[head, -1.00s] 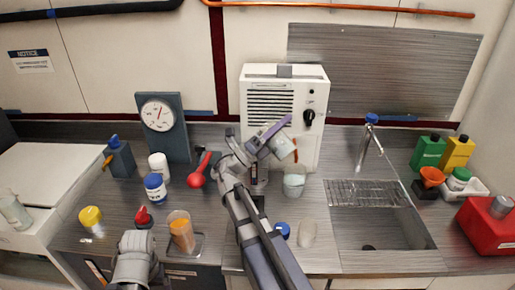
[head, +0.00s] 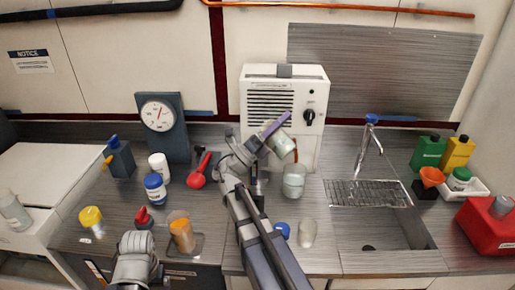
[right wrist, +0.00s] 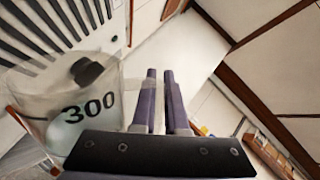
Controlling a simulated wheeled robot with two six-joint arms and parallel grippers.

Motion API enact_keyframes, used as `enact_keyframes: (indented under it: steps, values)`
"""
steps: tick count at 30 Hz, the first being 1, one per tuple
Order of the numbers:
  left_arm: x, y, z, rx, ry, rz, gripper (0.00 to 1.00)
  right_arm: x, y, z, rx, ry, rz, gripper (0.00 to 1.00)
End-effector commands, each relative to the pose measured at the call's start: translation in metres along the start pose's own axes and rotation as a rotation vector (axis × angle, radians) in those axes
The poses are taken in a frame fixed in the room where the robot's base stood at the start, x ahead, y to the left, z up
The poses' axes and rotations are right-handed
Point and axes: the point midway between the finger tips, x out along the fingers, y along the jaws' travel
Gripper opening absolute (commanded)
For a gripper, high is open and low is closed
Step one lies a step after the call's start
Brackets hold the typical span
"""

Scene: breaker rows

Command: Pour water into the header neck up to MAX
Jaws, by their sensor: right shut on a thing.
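My right gripper (head: 276,127) is shut on a clear jug (head: 281,146), in front of the white unit (head: 314,150). The jug is tilted, its lower end toward the right. A clear header neck (head: 293,181) with pale contents stands just below it. A thin red mark shows at the jug's right edge. In the right wrist view the jug (right wrist: 60,115) bears a black "300" and holds some liquid, left of my purple fingers (right wrist: 160,95). I cannot make out a MAX line or a stream. Only part of my left arm shows at the bottom left; its gripper is out of view.
An empty-looking glass (head: 307,233) and a blue cap (head: 282,229) lie in front. A sink (head: 385,240) with a tap (head: 368,140) is on the right.

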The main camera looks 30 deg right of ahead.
Motion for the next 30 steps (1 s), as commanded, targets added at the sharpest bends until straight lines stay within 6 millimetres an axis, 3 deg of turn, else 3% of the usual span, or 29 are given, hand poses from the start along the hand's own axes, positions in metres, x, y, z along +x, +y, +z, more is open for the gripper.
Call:
enact_keyframes:
  steps: [30]
  values:
    - [0.0015, 0.0001, -0.0001, 0.0, 0.0, 0.0, 0.88, 0.0019, -0.0018, 0.0058, -0.036, -0.038, -0.02, 0.0]
